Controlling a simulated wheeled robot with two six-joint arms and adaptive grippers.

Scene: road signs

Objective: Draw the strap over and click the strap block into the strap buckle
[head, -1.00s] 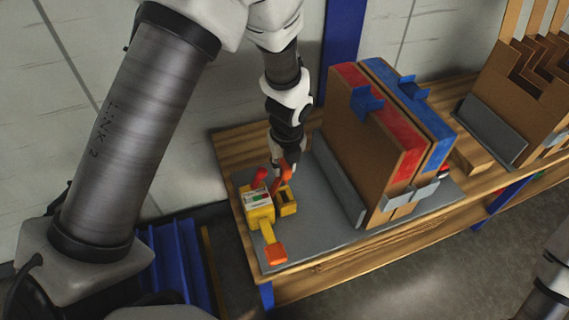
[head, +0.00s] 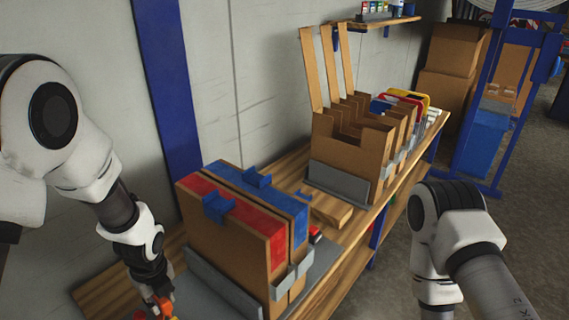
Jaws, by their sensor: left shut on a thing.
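My left gripper (head: 158,303) is at the bottom edge, left of two upright cardboard cases. It is shut on a small orange-red piece (head: 167,309), partly cut off by the frame. One case has a red top (head: 245,217), the other a blue top (head: 276,202). A blue clip-like part (head: 218,207) sits on the red top and another (head: 257,178) on the blue top. Grey fittings (head: 292,279) are on the near end of the cases. I cannot tell which parts are the strap, strap block and strap buckle. My right arm shows at the right, but its gripper does not.
The wooden bench (head: 340,262) runs to the back right. A wooden block (head: 328,207) and a small red item (head: 315,235) lie behind the cases. A slotted cardboard rack (head: 345,150) stands beyond. A blue post (head: 160,80) is against the wall. The floor at right is open.

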